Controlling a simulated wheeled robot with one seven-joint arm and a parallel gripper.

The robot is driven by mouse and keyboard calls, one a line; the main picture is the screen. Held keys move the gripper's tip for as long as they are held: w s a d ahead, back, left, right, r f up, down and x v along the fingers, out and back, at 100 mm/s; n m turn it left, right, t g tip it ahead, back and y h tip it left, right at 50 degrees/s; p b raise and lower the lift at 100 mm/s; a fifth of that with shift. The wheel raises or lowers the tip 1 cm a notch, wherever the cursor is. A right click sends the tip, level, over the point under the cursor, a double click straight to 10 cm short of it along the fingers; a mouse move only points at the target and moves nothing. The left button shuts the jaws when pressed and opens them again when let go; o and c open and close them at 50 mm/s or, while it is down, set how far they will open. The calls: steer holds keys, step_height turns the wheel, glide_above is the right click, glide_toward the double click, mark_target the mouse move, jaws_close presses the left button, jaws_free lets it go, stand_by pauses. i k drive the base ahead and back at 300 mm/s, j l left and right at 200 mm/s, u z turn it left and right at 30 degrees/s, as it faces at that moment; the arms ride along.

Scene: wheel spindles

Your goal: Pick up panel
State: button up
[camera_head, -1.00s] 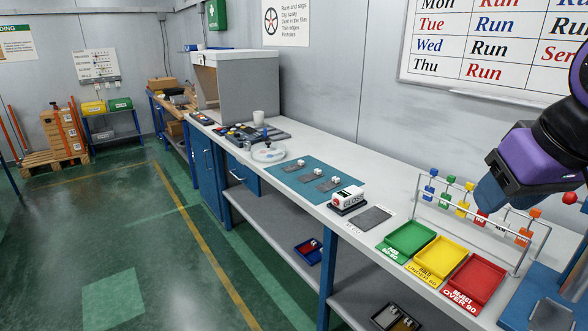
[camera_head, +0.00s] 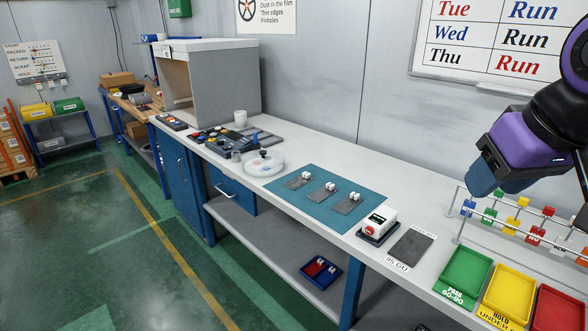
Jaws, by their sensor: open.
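Three small dark grey panels, each with a white block on top, lie on a teal mat (camera_head: 306,213) on the bench. They are the left panel (camera_head: 293,184), the middle panel (camera_head: 316,197) and the right panel (camera_head: 343,208). A larger flat grey plate (camera_head: 411,247) marked 95 GU lies right of the white gloss meter (camera_head: 378,225). My gripper (camera_head: 481,182), purple with blue-grey fingers, is at the upper right, above the bench and well away from the panels. It is open, and nothing shows in it.
Green (camera_head: 465,277), yellow (camera_head: 510,293) and red (camera_head: 557,309) trays stand at the bench's right front. Behind them is a metal rack (camera_head: 456,212) with coloured tags. A round white dish (camera_head: 263,165) and a grey booth (camera_head: 212,80) stand farther left.

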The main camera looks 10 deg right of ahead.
mark_target(305, 178)
steer(key=i+j+z, duration=0.1)
steer(key=i+j, duration=0.2)
steer(key=i+j+z, duration=0.1)
steer(key=i+j, duration=0.2)
steer(key=j, duration=0.2)
steer(key=i+j, duration=0.25)
steer(key=j, duration=0.15)
steer(key=i+j+z, duration=0.15)
steer(key=i+j, duration=0.15)
steer(key=j, duration=0.15)
steer(key=i+j+z, duration=0.1)
steer(key=i+j, duration=0.15)
steer(key=j, duration=0.2)
steer(key=i+j+z, duration=0.1)
steer(key=j, duration=0.35)
steer(key=i+j+z, duration=0.1)
steer(key=i+j, duration=0.25)
steer(key=j, duration=0.15)
steer(key=i+j, duration=0.2)
steer(key=j, duration=0.3)
steer(key=z, duration=0.05)
